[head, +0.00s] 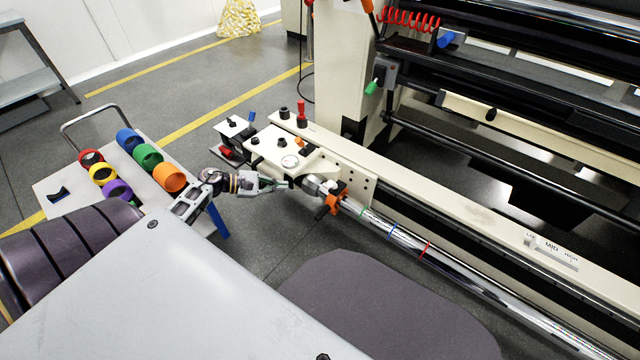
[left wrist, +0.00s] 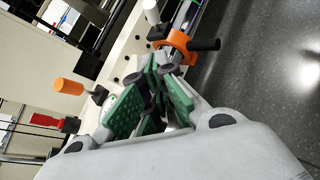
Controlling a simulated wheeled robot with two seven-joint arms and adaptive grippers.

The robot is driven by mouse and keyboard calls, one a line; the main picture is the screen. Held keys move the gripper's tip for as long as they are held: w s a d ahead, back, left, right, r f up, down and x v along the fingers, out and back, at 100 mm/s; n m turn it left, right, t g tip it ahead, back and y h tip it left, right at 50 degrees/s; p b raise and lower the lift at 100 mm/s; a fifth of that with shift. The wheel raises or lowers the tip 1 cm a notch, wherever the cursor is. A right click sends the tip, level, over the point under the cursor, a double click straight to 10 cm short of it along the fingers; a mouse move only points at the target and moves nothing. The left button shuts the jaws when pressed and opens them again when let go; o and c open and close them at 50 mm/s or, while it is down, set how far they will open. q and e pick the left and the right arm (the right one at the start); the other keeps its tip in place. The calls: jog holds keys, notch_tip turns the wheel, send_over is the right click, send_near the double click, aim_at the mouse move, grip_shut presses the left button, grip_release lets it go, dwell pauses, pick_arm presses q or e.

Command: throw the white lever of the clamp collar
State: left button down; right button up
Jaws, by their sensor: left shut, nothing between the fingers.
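My left gripper (head: 286,183) is shut and empty, just left of the collar. In the left wrist view its green-padded fingers (left wrist: 160,68) meet just below the collar, apparently apart from the lever. My right gripper is out of view.
A beige plate (head: 275,150) with a gauge and knobs lies beside my left gripper. An orange knob (left wrist: 68,86) and a red knob (left wrist: 46,120) stick out near it. A cart with several coloured rings (head: 148,155) stands left. The roller (head: 450,263) runs toward lower right.

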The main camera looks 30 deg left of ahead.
aim_at(334, 185)
pick_arm(q)
jog(key=shift+w+a+m, duration=0.1)
jog(key=shift+w+m, duration=0.2)
jog(key=shift+m, duration=0.1)
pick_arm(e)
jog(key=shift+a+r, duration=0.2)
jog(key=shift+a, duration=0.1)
pick_arm(q)
jog(key=shift+w, duration=0.1)
jog(key=shift+s+d+r+b+x, duration=0.1)
jog(key=shift+d+r+b+x, duration=0.4)
jog(key=shift+x, duration=1.6)
jog(key=shift+s+d+r+b+x, duration=0.2)
jog(key=shift+b+x, duration=0.55)
jog(key=shift+x, duration=1.35)
jog(key=shift+d+r+b+x, duration=0.25)
jog(key=shift+r+b+x, duration=0.3)
jog(key=shift+x, duration=1.55)
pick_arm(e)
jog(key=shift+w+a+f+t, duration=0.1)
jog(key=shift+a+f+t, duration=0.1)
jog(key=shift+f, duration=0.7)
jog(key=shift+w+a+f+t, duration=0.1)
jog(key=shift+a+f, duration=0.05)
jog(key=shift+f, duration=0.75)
